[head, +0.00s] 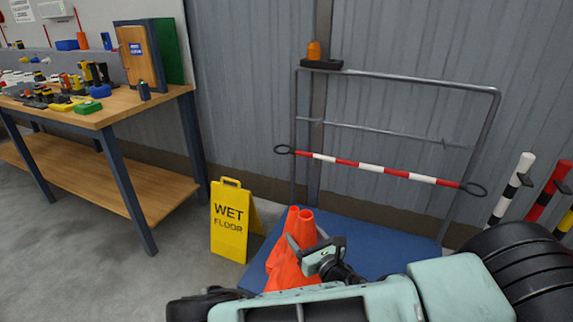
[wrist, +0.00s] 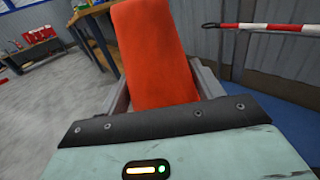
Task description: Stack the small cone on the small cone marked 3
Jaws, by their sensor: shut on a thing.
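Two orange cones show close together in the head view, over the blue platform. The right cone (head: 306,222) is between the fingers of my gripper (head: 312,248), which is shut on it. In the wrist view this orange cone (wrist: 152,55) fills the space between the grey fingers. The other cone (head: 287,222) is just left of it and partly behind it. I cannot tell whether the two touch, and their lower parts overlap in view. No number 3 is readable on either cone.
The blue platform (head: 385,242) has a grey rail frame behind it with a red-and-white bar (head: 380,168). A yellow wet floor sign (head: 230,220) stands close left of the cones. A workbench (head: 120,108) is at left. Striped posts (head: 510,190) stand at right.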

